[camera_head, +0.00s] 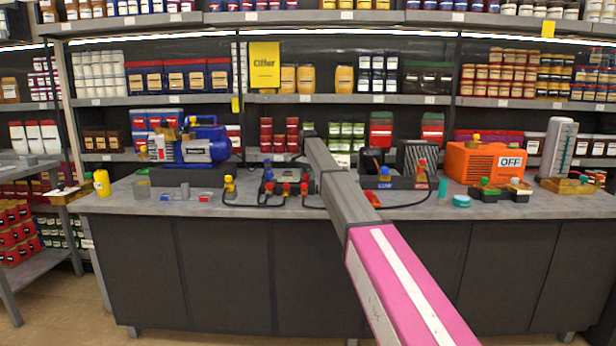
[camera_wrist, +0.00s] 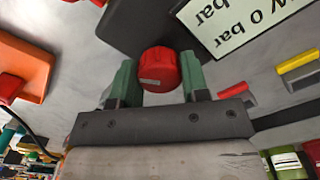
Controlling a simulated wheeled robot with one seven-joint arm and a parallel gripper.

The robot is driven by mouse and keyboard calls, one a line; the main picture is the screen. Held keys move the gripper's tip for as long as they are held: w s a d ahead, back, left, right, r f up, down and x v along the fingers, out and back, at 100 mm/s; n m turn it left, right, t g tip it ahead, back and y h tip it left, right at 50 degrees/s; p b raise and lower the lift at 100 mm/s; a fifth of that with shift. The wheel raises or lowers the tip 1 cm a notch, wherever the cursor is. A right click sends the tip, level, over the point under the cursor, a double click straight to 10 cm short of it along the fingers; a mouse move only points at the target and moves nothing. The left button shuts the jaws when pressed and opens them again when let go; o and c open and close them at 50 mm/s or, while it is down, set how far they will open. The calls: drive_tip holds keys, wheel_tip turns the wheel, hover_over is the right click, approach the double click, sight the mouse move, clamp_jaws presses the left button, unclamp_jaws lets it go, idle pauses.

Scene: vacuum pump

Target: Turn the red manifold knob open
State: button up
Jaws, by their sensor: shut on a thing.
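In the wrist view, a round red knob (camera_wrist: 160,72) with a small pale mark on its side sits between the two green fingers of my gripper (camera_wrist: 159,62). The fingers are closed on the knob from both sides. Behind the knob is a dark block (camera_wrist: 140,28) that it appears to be mounted on. In the head view, my arm crosses the bench and hides the gripper and the held knob. A dark manifold unit with red, blue and yellow fittings (camera_head: 285,188) stands left of my arm on the bench.
A sign marked "0 bar" (camera_wrist: 228,22) is close beside the knob. The grey bench (camera_head: 180,207) also holds a blue pump (camera_head: 203,145), an orange box marked OFF (camera_head: 487,162), a yellow bottle (camera_head: 102,183) and black hoses. Stocked shelves stand behind.

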drive_tip(key=n, duration=0.6)
drive_tip(key=shift+n, duration=0.3)
drive_tip(key=n, duration=0.5)
idle(0.4)
drive_tip(key=o, duration=0.9)
drive_tip(key=shift+r, duration=0.15)
wheel_tip(320, 180, up, 10)
drive_tip(key=shift+f, duration=0.15)
drive_tip(key=shift+r, duration=0.45)
